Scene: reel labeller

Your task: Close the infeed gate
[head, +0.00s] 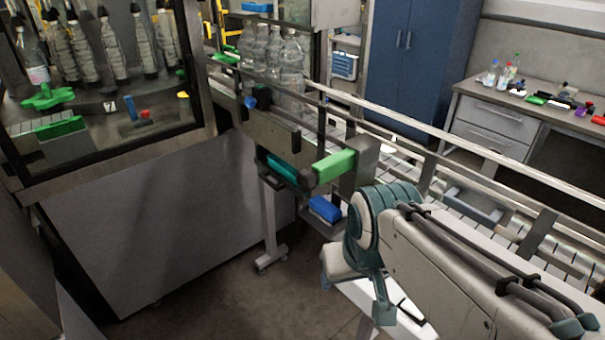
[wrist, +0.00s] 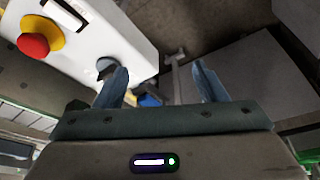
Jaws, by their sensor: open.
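On the near side of the conveyor, in the head view, a bright green block (head: 334,166) sits at the end of a teal bar (head: 290,172) with a dark joint between them. They look like the infeed gate's handle and arm, but I cannot tell for sure, nor how far the gate stands open. In the wrist view my gripper (wrist: 160,80) is open and empty, its two blue-grey fingers well apart. It points at the floor and a stand leg. The green block does not show clearly there. In the head view my arm hides the fingertips.
Clear bottles (head: 290,72) stand on the conveyor behind its rail (head: 450,138). A white box with a red button (wrist: 33,45) lies close to the left finger. A blue object (head: 325,208) sits below the green block. The labeller cabinet (head: 150,220) fills the left.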

